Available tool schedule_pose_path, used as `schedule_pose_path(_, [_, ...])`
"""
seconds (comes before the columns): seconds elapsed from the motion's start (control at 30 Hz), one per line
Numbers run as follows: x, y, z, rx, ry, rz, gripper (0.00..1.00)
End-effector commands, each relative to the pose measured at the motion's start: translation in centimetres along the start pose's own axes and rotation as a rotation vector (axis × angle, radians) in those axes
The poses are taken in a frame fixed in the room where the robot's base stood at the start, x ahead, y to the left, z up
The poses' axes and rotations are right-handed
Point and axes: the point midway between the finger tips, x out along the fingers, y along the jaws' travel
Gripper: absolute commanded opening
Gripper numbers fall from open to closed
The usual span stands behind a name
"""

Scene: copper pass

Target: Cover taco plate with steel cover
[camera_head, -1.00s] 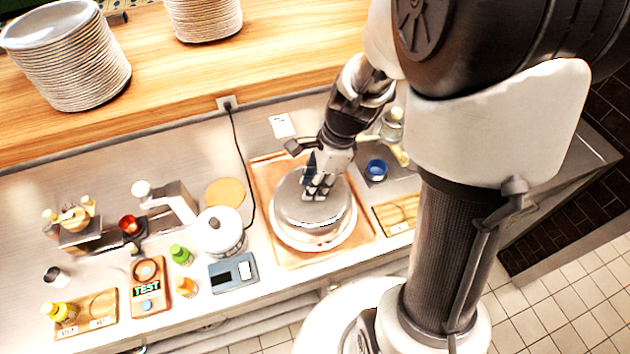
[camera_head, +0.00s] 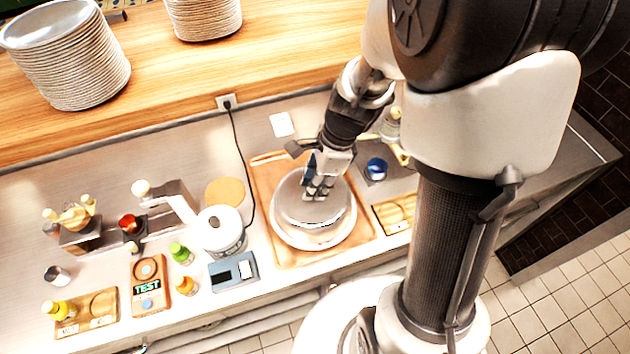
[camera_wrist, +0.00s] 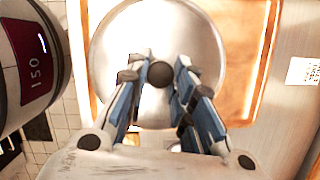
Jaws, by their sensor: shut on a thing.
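The steel cover (camera_head: 304,206) is a shiny round dome with a dark knob, and it also shows in the wrist view (camera_wrist: 115,50). My gripper (camera_head: 320,187) is above it with its fingers shut on the knob; in the wrist view the fingers (camera_wrist: 160,76) sit on either side of the dark knob. The cover is over a white plate (camera_head: 344,238), whose rim shows around its lower edge. I cannot tell whether the cover rests on the plate or hangs just above it. No taco shows; the cover hides the plate's middle.
The plate is on a copper-coloured tray (camera_head: 272,177). A white pot (camera_head: 218,229) and a grey scale (camera_head: 233,272) stand to the left, a blue-topped container (camera_head: 376,168) to the right. Stacked plates (camera_head: 66,60) stand on the wooden shelf behind.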

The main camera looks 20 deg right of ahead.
Motion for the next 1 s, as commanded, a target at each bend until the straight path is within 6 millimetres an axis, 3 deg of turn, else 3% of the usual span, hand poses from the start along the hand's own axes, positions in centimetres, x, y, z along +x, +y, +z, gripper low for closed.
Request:
schedule_pose_path(0.9, [0.26,-0.04,-0.08,0.0,0.0,-0.001,0.0])
schedule_pose_path(0.93, [0.26,-0.04,-0.08,0.0,0.0,-0.001,0.24])
schedule_pose_path(1.0, [0.26,-0.04,-0.08,0.0,0.0,-0.001,0.28])
